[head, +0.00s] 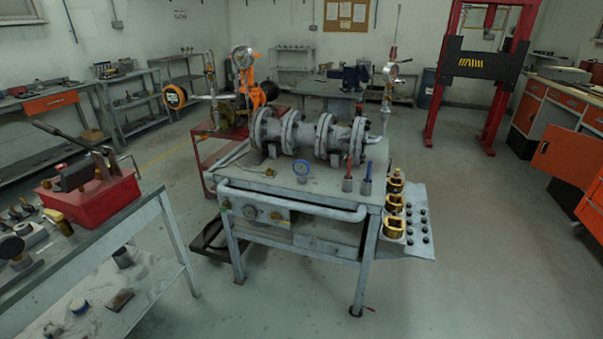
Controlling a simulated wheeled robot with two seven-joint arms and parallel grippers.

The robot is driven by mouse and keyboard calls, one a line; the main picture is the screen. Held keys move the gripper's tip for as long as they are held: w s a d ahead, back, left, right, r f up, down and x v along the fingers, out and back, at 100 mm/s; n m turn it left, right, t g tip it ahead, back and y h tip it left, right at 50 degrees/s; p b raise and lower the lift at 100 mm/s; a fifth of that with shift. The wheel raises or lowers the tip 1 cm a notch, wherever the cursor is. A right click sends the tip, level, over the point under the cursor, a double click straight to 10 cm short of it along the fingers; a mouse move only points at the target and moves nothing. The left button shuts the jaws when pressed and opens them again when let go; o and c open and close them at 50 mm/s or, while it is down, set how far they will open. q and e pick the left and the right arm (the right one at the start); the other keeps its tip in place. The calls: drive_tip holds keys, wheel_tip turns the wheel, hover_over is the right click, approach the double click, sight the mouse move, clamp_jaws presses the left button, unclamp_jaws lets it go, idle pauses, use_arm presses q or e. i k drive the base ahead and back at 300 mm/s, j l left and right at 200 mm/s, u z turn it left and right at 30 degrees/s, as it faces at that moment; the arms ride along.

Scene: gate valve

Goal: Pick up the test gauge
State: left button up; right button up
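Neither of my grippers shows in the head view.
A flanged valve assembly (308,137) lies behind the gauge. Red-handled (347,174) and blue-handled (367,178) tools stand to its right. Brass fittings (394,203) sit on the side shelf. A bench with a red box (92,196) stands left. Floor at right is clear.

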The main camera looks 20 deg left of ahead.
sight(300, 167)
drive_tip(key=z, duration=1.05)
drive_tip(key=u, duration=1.7)
